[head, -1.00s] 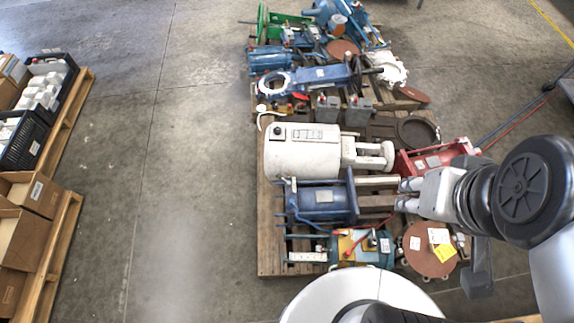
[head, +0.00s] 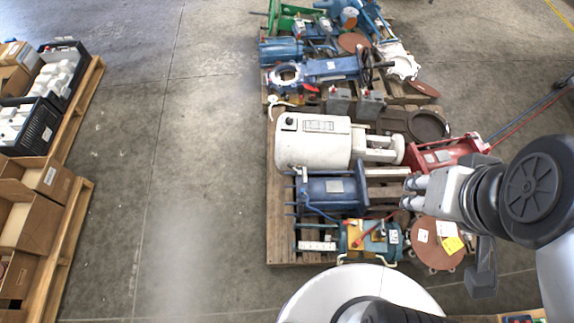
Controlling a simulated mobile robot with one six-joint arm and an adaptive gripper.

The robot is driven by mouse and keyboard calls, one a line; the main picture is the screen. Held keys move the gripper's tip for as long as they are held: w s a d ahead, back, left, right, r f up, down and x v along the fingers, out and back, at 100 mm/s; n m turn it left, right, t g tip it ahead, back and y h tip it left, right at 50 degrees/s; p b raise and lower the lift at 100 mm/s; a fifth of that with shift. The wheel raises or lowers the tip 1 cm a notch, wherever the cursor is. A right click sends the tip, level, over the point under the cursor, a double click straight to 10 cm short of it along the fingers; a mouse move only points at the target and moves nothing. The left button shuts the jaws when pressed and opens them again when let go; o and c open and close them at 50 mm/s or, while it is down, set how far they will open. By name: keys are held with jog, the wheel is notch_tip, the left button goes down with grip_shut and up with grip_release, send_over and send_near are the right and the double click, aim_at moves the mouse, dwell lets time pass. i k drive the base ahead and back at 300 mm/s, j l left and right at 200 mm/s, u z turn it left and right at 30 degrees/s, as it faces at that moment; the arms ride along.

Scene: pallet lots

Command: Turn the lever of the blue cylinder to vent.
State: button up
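A dark blue cylinder (head: 333,192) lies on its side on a wooden pallet, with thin blue rods at its left end. A red lever (head: 377,227) with a round red knob slants just below its right end, over a teal and yellow unit (head: 370,241). I cannot tell which of the two bodies the lever is fixed to, and no vent marking is readable. My gripper (head: 409,192) hangs over the pallet's right part, right of the blue cylinder and above the lever's upper end in the picture. Its two fingers are apart with nothing visible between them.
A white cylinder (head: 313,141) lies behind the blue one, a red frame (head: 442,156) and a brown disc (head: 432,250) to the right. Another loaded pallet is behind. Boxes and crates (head: 25,205) stand on pallets at left. The floor (head: 190,160) between is clear.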

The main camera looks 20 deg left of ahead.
aim_at(300, 171)
jog(key=k+j, duration=0.1)
jog(key=j, duration=0.3)
jog(key=k+j+z, duration=0.1)
jog(key=j, duration=0.3)
jog(key=k+j+z, duration=0.1)
jog(key=j, duration=0.3)
jog(key=k+j, duration=0.15)
jog(key=j, duration=0.2)
jog(key=k+j+z, duration=0.1)
jog(key=j, duration=0.3)
jog(key=k+j, duration=0.2)
jog(key=j, duration=0.15)
jog(key=i+j+z, duration=0.15)
jog(key=i+j, duration=0.4)
jog(key=i+j+z, duration=0.15)
jog(key=i+j, duration=0.35)
jog(key=i+j+z, duration=0.15)
jog(key=i+j, duration=0.3)
jog(key=j, duration=0.3)
